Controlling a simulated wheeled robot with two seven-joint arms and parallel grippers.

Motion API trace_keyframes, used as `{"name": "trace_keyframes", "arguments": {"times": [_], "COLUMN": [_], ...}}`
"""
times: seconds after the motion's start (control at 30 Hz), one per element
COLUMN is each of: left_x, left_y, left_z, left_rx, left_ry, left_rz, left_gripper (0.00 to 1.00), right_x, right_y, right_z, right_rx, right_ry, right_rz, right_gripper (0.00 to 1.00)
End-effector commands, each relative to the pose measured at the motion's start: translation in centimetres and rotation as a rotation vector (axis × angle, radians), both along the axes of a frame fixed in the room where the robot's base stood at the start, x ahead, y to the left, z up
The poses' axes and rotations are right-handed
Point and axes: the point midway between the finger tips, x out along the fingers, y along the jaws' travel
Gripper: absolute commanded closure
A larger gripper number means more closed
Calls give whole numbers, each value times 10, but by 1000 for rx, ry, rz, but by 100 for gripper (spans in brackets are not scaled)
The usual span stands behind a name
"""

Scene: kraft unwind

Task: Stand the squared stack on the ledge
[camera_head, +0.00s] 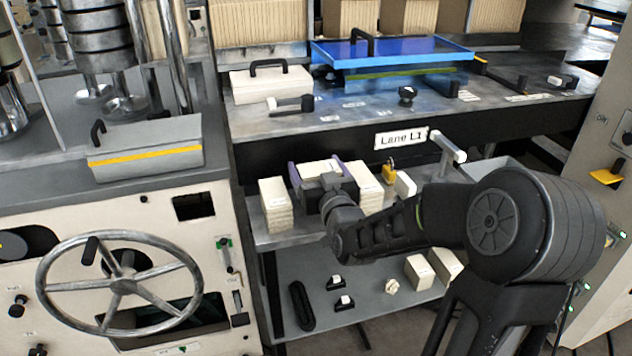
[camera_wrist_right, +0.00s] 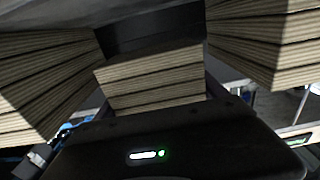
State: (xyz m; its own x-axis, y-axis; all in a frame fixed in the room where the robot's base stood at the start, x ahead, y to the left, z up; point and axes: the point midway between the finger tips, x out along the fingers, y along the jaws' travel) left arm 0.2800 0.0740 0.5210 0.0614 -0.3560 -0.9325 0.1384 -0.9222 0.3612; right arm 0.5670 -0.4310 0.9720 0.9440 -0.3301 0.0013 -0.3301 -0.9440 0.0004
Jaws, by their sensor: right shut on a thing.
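My right gripper (camera_head: 318,172) reaches in from the right to the ledge (camera_head: 275,240) under the Lane L1 sign. It is shut on a stack of cream, layered pieces (camera_head: 316,167), which also shows in the right wrist view (camera_wrist_right: 155,78) with its layers lying level and edges fairly even. The held stack is between two other layered stacks, one at the left (camera_head: 276,205) and one at the right (camera_head: 362,180). I cannot tell whether the held stack touches the ledge, as the gripper hides its lower part. My left gripper is not in view.
A yellow padlock (camera_head: 389,172) and a small cream block (camera_head: 405,184) stand right of the stacks. A lower shelf (camera_head: 345,310) holds small black items and cream blocks. The neighbouring stacks leave little room beside the gripper. A handwheel (camera_head: 122,286) is at the left.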

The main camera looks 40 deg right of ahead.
Motion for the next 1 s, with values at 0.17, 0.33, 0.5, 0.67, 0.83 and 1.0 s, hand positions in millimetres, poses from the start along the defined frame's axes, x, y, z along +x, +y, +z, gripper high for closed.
{"name": "trace_keyframes", "arguments": {"times": [0.17,0.33,0.5,0.67,0.83,1.0], "left_x": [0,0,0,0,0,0], "left_y": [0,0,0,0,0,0], "left_z": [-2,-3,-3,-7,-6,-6], "left_rx": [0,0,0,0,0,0], "left_ry": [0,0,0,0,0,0], "left_rz": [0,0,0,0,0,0], "left_gripper": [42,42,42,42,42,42], "right_x": [0,0,0,0,0,0], "right_y": [1,0,0,0,0,0], "right_z": [-25,-37,-36,-39,-39,-39], "right_rx": [1,0,0,0,0,0], "right_ry": [6,1,0,0,1,1], "right_rz": [2,1,1,1,1,1], "right_gripper": [69,69,69,69,9,9]}}
